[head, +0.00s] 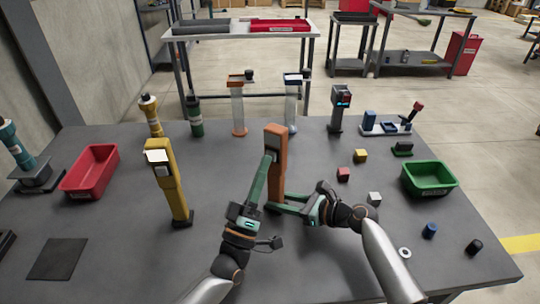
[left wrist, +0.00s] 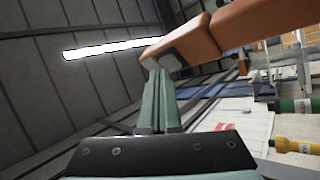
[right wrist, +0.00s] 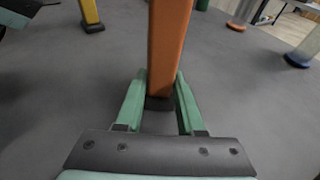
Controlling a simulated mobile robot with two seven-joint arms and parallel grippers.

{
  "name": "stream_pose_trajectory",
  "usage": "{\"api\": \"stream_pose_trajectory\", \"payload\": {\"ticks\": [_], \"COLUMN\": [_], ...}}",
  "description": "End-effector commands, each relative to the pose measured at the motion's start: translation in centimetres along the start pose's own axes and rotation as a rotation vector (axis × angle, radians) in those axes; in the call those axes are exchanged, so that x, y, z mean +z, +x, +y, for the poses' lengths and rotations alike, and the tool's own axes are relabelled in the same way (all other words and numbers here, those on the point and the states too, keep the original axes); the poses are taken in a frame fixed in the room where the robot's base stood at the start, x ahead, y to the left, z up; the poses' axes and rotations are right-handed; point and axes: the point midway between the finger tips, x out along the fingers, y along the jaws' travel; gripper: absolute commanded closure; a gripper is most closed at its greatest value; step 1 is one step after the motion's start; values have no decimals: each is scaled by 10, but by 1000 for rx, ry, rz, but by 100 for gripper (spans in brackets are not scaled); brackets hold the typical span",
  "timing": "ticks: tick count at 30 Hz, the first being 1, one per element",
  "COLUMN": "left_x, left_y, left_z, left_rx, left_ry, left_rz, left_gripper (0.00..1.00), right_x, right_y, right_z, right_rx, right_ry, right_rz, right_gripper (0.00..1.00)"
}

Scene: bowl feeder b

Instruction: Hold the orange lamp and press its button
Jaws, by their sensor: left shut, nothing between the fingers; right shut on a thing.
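The orange lamp (head: 279,146) stands upright near the middle of the table. My right gripper (head: 277,207) is shut around its lower post, with one green finger on each side of the orange post (right wrist: 168,45) in the right wrist view. My left gripper (head: 269,157) is shut and empty, its tips up at the lamp's head. In the left wrist view, the shut fingertips (left wrist: 158,72) are at the grey button (left wrist: 184,47) on the lamp's face, touching or very nearly so. The fingers partly cover the button, so I cannot tell whether it is pressed in.
A yellow lamp (head: 166,181) with a white panel stands to the left. A red bin (head: 89,172) is at the left and a green bin (head: 430,179) at the right. Small cubes, including a yellow one (head: 360,156), lie right of the orange lamp. Bottles and devices line the back edge.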

Motion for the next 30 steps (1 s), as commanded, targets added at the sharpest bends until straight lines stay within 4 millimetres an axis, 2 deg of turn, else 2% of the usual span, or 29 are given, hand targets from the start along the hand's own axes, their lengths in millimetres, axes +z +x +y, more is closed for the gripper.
{"api": "stream_pose_trajectory", "payload": {"ticks": [30], "left_x": [4], "left_y": [7], "left_z": [-3], "left_rx": [0], "left_ry": [-2], "left_rz": [1], "left_gripper": [100], "right_x": [0], "right_y": [0], "right_z": [0], "right_rx": [0], "right_ry": [-1], "right_rz": [0], "right_gripper": [100]}}
